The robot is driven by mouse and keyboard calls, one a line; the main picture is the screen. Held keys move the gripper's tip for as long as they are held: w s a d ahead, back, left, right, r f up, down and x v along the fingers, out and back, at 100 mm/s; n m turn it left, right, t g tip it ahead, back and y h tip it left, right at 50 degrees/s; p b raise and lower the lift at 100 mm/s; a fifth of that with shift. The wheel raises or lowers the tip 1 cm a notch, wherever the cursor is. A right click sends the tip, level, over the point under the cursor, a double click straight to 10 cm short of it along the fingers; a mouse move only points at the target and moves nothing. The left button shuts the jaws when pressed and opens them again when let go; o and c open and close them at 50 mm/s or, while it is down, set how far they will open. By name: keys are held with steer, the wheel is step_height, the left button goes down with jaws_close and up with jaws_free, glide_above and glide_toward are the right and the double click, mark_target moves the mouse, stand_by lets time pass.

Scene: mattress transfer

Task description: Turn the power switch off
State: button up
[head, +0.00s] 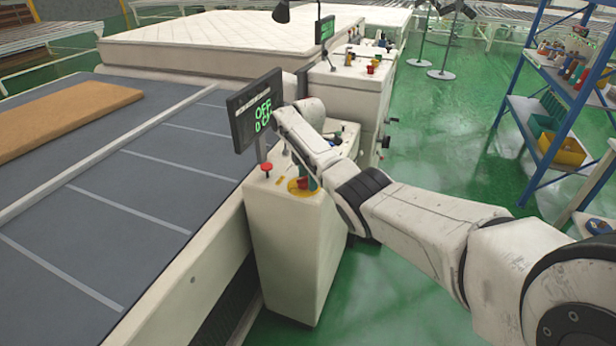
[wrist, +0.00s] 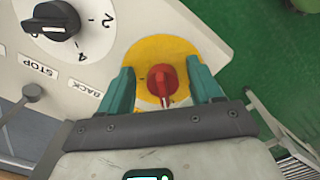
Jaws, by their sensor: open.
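The power switch is a red rotary knob (wrist: 161,80) on a round yellow plate (wrist: 150,54) in the wrist view. My gripper (wrist: 161,84) is open, with one teal finger on each side of the knob and a gap showing on both sides. In the head view, my gripper (head: 309,178) is over the front corner of the white control cabinet (head: 293,245), at the yellow plate (head: 292,188). The arm hides part of the cabinet top.
A black dial (wrist: 52,22) with numbers and labels reading STOP and BACK (wrist: 85,88) are beside the yellow plate. A red button (head: 266,167) stands near the display post.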

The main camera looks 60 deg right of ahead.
step_height(320, 180, up, 11)
steer(key=b, duration=0.1)
stand_by(0.5)
steer(key=shift+f, duration=0.1)
stand_by(0.3)
steer(key=w+a+f+m, duration=0.1)
steer(key=w+a+f, duration=0.3)
steer(key=a+f, duration=0.85)
steer(key=s+a+f+m+t+y, duration=0.15)
steer(key=a+f, duration=0.25)
steer(key=a, duration=0.5)
steer(key=s+a+f+m+g+h, duration=0.1)
steer(key=s+a+f+m, duration=0.2)
steer(key=a, duration=0.5)
steer(key=s+a+m, duration=0.1)
steer(key=s+a, duration=0.3)
steer(key=s, duration=0.3)
steer(key=s+a+f+m, duration=0.1)
steer(key=s+a+m, duration=0.1)
steer(key=s, duration=0.6)
steer(key=s+a+f+m, duration=0.1)
steer(key=s+a+m, duration=0.1)
steer(key=s+a, duration=0.3)
steer(key=s, duration=0.3)
steer(key=shift+s+a, duration=0.25)
steer(key=shift+a, duration=0.05)
